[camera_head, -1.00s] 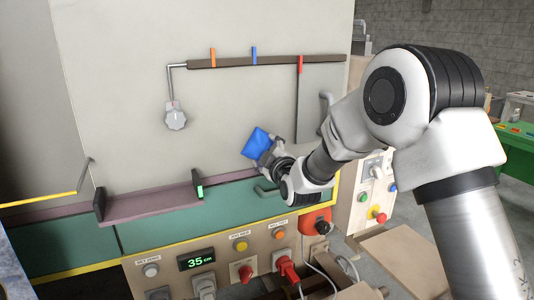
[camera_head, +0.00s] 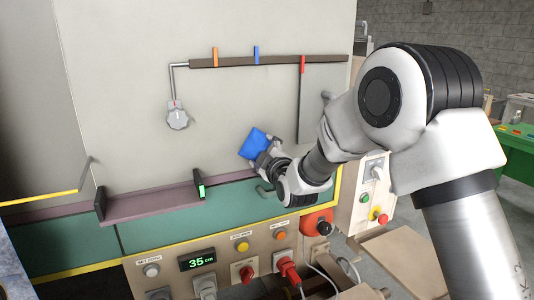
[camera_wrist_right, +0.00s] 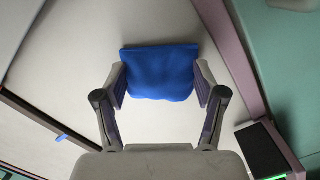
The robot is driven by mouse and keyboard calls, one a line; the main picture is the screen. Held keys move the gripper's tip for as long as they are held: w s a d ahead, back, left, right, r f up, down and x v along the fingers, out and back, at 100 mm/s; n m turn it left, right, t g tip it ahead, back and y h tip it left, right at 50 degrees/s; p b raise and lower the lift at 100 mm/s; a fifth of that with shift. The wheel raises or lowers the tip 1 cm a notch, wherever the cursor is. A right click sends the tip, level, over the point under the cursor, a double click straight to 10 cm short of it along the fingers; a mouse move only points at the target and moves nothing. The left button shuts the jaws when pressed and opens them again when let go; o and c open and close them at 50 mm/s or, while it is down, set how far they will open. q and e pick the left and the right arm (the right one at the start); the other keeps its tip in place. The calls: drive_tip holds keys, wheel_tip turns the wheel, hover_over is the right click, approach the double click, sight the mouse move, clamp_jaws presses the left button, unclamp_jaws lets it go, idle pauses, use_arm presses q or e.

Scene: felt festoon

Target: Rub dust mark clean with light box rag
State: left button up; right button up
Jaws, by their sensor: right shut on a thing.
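A blue rag (camera_head: 254,145) is in my right gripper (camera_head: 265,157), in front of the pale grey panel (camera_head: 130,70). In the right wrist view the same blue rag (camera_wrist_right: 160,72) sits between the two fingertips of my right gripper (camera_wrist_right: 160,88), which is shut on it. The rag is close to the panel; I cannot tell whether it touches. I cannot make out a dust mark on the panel; the rag and gripper cover part of it. My left gripper is not in view.
A dark rail (camera_head: 275,61) with coloured tabs runs across the panel, and a hanging grey dial (camera_head: 177,117) is at its left. A mauve ledge (camera_head: 150,205) lies below. A control console (camera_head: 215,262) with buttons and a 35 cm display is at the bottom.

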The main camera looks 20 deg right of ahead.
drive_tip(key=s+d+b, duration=0.1)
drive_tip(key=s+b, duration=0.2)
drive_tip(key=s, duration=0.4)
drive_tip(key=shift+d, duration=0.25)
idle(1.6)
